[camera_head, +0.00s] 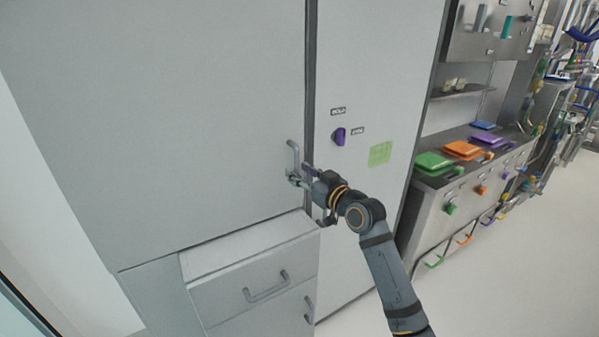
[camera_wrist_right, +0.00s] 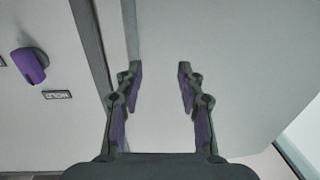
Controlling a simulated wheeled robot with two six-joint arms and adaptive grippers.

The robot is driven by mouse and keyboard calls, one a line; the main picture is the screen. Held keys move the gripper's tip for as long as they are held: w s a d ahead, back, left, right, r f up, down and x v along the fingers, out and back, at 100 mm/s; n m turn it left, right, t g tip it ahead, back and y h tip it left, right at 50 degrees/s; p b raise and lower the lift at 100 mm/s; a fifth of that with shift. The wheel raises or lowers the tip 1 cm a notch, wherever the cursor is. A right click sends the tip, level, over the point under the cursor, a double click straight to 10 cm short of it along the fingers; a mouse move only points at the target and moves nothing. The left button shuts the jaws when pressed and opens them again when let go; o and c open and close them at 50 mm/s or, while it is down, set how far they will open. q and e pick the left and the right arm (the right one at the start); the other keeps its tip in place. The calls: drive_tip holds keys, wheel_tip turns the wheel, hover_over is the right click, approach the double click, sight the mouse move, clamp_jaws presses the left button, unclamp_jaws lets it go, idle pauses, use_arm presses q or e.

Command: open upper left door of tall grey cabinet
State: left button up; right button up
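The tall grey cabinet's upper left door (camera_head: 180,110) is a large flat panel and looks closed. Its slim vertical handle (camera_head: 293,152) is near the door's right edge. My right gripper (camera_head: 299,176) is at the lower part of this handle, its fingers overlapping it in the head view. In the right wrist view the gripper (camera_wrist_right: 160,85) has its fingers well apart. The handle does not show clearly between them, and I cannot tell whether they touch it. My left gripper is not in view.
A drawer with a bar handle (camera_head: 267,287) stands below the door and sticks out. The right-hand panel carries a purple knob (camera_head: 339,136) and a green note (camera_head: 380,153). A counter with coloured trays (camera_head: 462,150) stands at right. The floor at lower right is clear.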

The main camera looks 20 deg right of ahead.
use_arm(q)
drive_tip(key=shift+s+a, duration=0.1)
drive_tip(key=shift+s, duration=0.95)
use_arm(e)
drive_tip(key=shift+s+r, duration=0.1)
drive_tip(key=shift+s, duration=0.2)
